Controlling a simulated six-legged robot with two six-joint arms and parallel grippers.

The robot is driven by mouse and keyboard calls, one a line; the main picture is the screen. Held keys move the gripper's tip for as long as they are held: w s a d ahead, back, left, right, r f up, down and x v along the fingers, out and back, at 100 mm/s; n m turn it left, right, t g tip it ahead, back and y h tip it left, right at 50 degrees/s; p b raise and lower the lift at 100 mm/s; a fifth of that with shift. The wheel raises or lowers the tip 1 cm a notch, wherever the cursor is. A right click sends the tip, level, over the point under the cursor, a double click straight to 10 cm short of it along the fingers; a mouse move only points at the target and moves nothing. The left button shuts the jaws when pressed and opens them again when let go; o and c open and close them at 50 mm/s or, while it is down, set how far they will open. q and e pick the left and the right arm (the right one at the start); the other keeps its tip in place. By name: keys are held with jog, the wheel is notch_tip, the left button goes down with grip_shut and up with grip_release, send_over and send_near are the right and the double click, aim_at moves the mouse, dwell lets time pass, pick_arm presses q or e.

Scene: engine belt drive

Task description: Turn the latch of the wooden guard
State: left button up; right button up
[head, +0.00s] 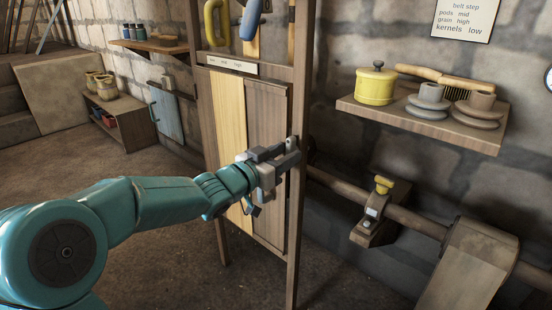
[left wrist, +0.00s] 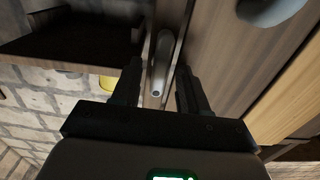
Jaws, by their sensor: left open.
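The wooden guard (head: 268,115) is a tall door of light and dark boards in a wooden frame. My left gripper (head: 283,156) is at the guard's right edge, by the frame post. In the left wrist view, a grey metal latch bar (left wrist: 163,62) lies lengthwise between the two dark fingers of my left gripper (left wrist: 158,82). The fingers stand open on either side of it, with a gap visible. The gripper hides much of the latch in the head view. My right gripper is not in view.
To the right a wall shelf (head: 420,125) holds a yellow pot (head: 375,85), a brush (head: 445,78) and stacked grey pulleys (head: 478,108). Below it runs a wooden shaft (head: 408,217) with a bracket (head: 372,228). Tools hang above the guard. Floor at left is open.

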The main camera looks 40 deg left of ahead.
pick_arm(q)
jog(key=s+a+p, duration=0.1)
jog(key=s+p, duration=0.2)
jog(key=s, duration=1.3)
jog(key=shift+a+p, duration=0.15)
jog(key=shift+p, duration=0.2)
jog(key=shift+s, duration=0.1)
